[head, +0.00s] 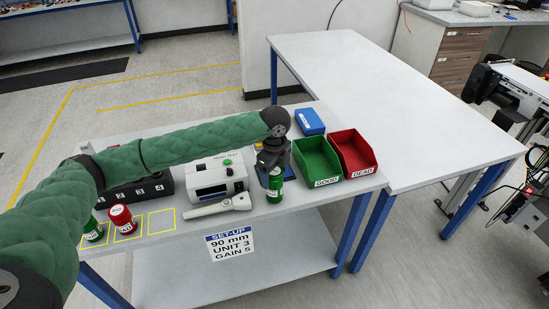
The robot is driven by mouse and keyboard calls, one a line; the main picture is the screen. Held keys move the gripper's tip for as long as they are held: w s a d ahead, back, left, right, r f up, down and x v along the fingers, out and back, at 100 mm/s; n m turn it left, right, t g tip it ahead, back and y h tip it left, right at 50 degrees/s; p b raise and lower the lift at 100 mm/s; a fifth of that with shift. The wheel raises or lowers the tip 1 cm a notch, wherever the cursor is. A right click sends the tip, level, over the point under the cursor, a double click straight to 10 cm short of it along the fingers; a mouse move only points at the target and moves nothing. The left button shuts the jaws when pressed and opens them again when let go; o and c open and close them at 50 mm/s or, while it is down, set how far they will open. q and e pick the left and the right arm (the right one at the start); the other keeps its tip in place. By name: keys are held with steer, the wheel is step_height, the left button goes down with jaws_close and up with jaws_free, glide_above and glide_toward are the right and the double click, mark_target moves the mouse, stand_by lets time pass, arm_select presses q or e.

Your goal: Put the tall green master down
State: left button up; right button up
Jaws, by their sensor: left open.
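A tall green cylinder (274,190), the green master, stands upright on the table, just left of the green bin. My left gripper (274,168) is directly above it, pointing down, with its fingers around or beside its top; the fingertips are partly hidden. The gripper is open. A shorter green cylinder (93,231) stands at the left in a yellow-marked square, partly behind my left arm. A red cylinder (122,218) stands in the yellow square beside it. My right gripper is not in view.
A white test unit (217,178) with a probe (222,206) before it stands left of the gripper. The green GOOD bin (318,164) and red DEAD bin (352,155) stand close on the right. An empty yellow square (161,221) lies right of the red cylinder. A blue box (309,121) lies behind.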

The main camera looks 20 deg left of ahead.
arm_select(q)
step_height(320, 180, up, 9)
steer(key=b, duration=0.3)
steer(key=shift+r, duration=0.6)
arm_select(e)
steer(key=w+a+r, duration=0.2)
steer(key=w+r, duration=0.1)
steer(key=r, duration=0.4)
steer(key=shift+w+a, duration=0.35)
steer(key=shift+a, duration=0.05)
